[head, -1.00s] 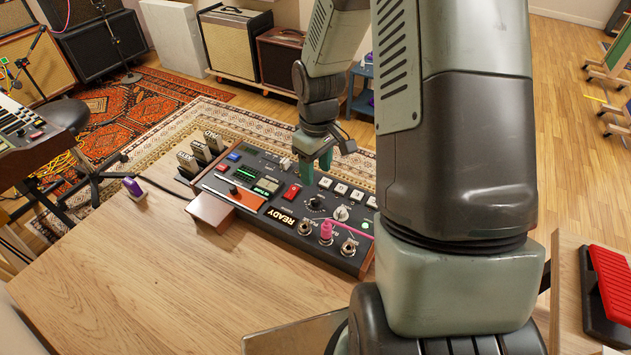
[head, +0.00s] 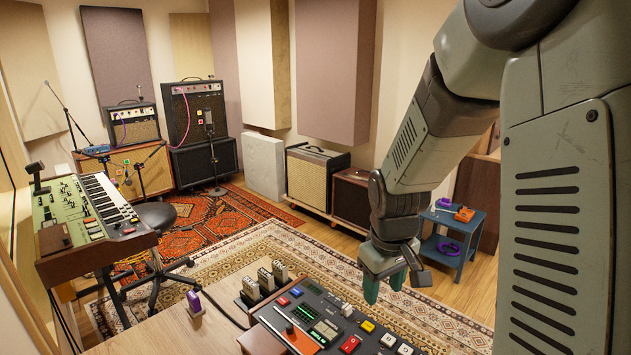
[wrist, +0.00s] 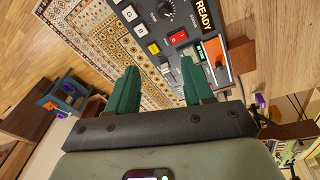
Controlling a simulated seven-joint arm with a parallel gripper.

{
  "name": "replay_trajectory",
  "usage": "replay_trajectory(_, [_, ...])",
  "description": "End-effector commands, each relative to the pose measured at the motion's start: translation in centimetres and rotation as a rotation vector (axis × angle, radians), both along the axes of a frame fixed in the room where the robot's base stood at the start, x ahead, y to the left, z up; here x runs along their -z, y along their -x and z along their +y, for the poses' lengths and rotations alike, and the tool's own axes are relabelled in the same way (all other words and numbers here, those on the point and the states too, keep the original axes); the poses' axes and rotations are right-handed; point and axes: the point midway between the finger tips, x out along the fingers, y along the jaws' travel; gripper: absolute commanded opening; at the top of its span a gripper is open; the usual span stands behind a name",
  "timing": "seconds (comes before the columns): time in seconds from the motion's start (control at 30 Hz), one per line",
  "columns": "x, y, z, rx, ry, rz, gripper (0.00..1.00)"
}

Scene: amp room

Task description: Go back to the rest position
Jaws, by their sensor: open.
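My gripper (head: 384,283) hangs from my arm in the right half of the head view, its green fingers pointing down above the far side of the control console. It is open and empty. In the wrist view my gripper (wrist: 155,90) shows both fingers spread apart with nothing between them. The console (head: 335,312) stands on the wooden table along the bottom of the head view. In the wrist view the console (wrist: 170,22) lies beyond the fingertips, with its red switch, READY display and a knob. The fingers look apart from it.
A purple object (head: 195,303) stands on the table (head: 150,335) left of the console. A keyboard (head: 105,205) is at the left. Amplifiers (head: 315,180) line the back wall. A blue side table (head: 445,245) with orange and purple items stands behind my arm. Patterned rug covers the floor between.

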Motion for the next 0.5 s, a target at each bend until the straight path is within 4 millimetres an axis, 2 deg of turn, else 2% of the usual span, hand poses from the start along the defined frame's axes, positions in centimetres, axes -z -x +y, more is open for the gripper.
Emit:
replay_trajectory(0.03, [-2.8,0.5,0.4,0.033,0.006,-0.058,0.52])
replay_trajectory(0.2, [-10.1,3.1,1.7,0.160,-0.020,-0.229,0.52])
replay_trajectory(0.4, [-17.1,7.7,3.1,0.302,-0.117,-0.427,0.52])
replay_trajectory(0.5, [-19.7,10.3,3.7,0.365,-0.189,-0.514,0.52])
